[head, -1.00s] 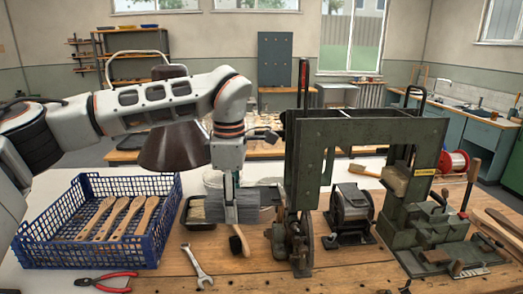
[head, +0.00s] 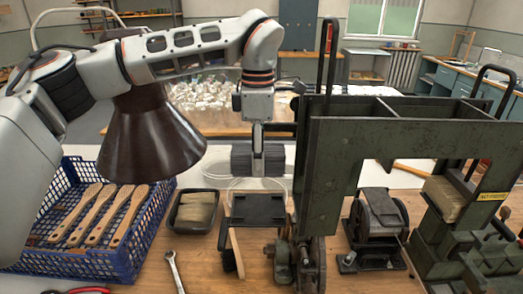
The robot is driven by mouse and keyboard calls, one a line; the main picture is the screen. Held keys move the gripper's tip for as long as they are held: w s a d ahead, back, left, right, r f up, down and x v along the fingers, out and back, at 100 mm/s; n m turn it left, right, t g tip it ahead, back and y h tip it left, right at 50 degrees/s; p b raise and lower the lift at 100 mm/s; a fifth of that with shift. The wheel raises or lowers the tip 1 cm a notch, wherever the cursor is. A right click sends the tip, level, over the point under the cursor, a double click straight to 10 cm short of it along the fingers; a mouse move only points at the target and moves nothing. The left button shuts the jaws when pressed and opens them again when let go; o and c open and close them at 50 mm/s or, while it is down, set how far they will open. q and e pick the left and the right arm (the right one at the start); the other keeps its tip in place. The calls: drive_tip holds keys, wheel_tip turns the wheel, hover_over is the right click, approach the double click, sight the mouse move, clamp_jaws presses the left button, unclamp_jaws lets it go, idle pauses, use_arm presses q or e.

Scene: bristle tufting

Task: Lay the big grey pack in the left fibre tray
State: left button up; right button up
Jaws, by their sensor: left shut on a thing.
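My left gripper (head: 258,160) is shut on the big grey pack (head: 241,163), a dark grey bundle that shows on both sides of the fingers. It holds the pack up in the air, in front of a clear round dish in the picture. A black fibre tray (head: 178,226) stands at the left on the bench with a pale tan bundle in it. To its right is a second dark tray-like piece (head: 258,208), below the held pack in the picture; I see nothing lying in it. My right gripper is not in view.
A blue crate (head: 140,230) with several wooden brush handles stands at the left. A brush (head: 228,256) and a wrench (head: 174,270) lie at the front. The tall green machine frame (head: 335,170) stands close right of the gripper.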

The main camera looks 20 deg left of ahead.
use_arm(q)
drive_tip(key=shift+s+f, duration=0.2)
drive_tip(key=shift+f, duration=0.5)
drive_tip(key=shift+w+f, duration=0.1)
drive_tip(key=shift+f, duration=1.4)
drive_tip(key=shift+f, duration=1.4)
idle(1.7)
drive_tip(key=o, duration=1.6)
drive_tip(key=shift+r, duration=4)
